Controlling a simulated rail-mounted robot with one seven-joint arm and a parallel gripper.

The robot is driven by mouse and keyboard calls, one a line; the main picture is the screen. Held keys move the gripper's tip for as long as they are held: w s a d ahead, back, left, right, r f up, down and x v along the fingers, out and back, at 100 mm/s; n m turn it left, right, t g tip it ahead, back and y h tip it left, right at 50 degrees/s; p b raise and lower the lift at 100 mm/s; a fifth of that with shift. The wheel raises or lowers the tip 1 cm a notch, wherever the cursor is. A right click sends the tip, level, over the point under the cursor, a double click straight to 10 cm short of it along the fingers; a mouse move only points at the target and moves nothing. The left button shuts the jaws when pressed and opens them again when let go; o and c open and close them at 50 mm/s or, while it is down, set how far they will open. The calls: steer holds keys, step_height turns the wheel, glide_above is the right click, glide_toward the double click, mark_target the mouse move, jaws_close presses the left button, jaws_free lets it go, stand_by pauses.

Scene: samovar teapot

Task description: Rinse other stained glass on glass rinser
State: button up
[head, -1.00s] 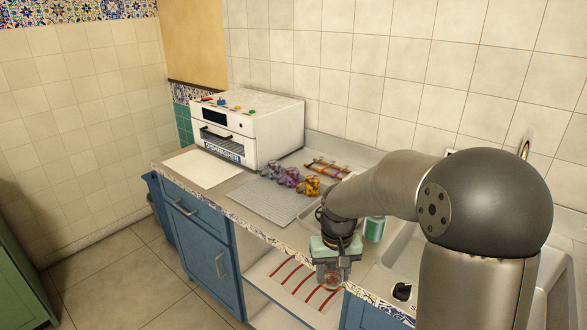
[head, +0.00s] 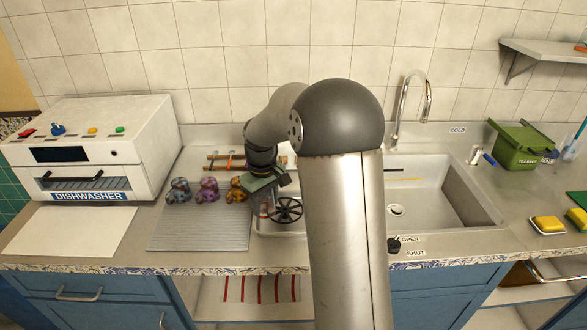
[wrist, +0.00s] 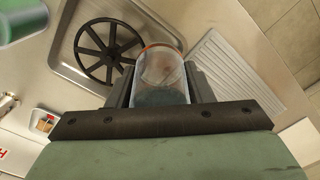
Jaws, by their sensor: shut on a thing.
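My gripper (head: 264,196) is shut on a clear glass (wrist: 160,72), which has an orange-brown rim and a brownish patch inside in the wrist view. The glass also shows faintly below my gripper in the head view (head: 263,209). The black spoked glass rinser (head: 286,210) is set in a shallow metal basin at the left of the sink. I cannot tell the glass's height above the basin.
A ribbed drain mat (head: 200,232) lies left of the basin, with purple and orange figures (head: 207,189) behind it. A white dishwasher (head: 95,150) stands at the left. The sink (head: 430,190) is right of my arm. A green cylinder (wrist: 18,18) is near the rinser.

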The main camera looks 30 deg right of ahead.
mark_target(285, 208)
steer(key=w+d+r+n+p, duration=0.2)
steer(key=d+r+n, duration=0.1)
steer(key=d, duration=0.4)
steer(key=shift+w+f+b, duration=0.2)
steer(key=shift+f+b, duration=2)
steer(key=shift+f, duration=0.8)
steer(key=shift+s+f+b, duration=0.1)
steer(key=shift+f+b, duration=0.5)
steer(key=shift+f, duration=0.5)
stand_by(1.2)
steer(key=shift+o, duration=0.5)
steer(key=shift+r+p, duration=0.3)
steer(key=shift+r, duration=0.15)
stand_by(0.5)
steer(key=shift+r+p, duration=1)
steer(key=shift+r, duration=0.5)
